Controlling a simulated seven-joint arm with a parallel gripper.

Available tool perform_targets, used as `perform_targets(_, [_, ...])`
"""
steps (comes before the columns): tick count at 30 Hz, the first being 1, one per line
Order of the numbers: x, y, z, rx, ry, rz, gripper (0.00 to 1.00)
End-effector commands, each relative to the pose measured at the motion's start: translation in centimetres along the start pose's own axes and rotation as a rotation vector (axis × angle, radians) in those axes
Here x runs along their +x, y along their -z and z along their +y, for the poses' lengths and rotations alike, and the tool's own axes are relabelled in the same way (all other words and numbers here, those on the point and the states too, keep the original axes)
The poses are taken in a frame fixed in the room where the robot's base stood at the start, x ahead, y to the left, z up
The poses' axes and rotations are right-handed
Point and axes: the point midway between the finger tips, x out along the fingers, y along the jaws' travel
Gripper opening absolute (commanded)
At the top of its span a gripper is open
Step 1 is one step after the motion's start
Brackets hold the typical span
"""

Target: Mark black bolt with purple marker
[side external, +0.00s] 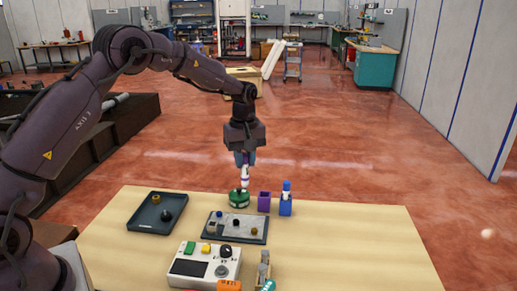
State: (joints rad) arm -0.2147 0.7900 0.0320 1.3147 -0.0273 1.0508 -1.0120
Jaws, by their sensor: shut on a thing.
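My gripper (244,158) points straight down above the table and is shut on a slim upright white marker (244,174) with a purplish part near the jaws. The marker's lower end is just above or touching a round green piece (238,199); I cannot tell which. A purple holder (264,202) stands just right of the green piece and looks empty. A small black bolt-like piece (166,215) lies in the dark tray (141,222) at left. Another dark piece (237,222) sits on the grey plate (224,234). Any mark on them is too small to see.
A blue holder with a blue-and-white marker (286,197) stands right of the purple holder. A white control box (205,268) with buttons and a knob is at the front. Orange (229,286) and teal (268,285) items lie beside it. The table's right side is clear.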

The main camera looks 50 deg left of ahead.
Motion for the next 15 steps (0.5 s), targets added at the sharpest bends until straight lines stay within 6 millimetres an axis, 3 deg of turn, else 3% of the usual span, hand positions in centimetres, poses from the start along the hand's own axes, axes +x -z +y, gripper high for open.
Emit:
perform_targets(3, [1.2,-1.2,-2.2,0.001,0.007,-0.005,0.02])
perform_targets(8, [3.0,-2.1,-4.0,0.003,0.011,-0.007,0.02])
perform_targets(15, [4.0,-2.0,-3.9,0.006,-0.012,0.008,0.02])
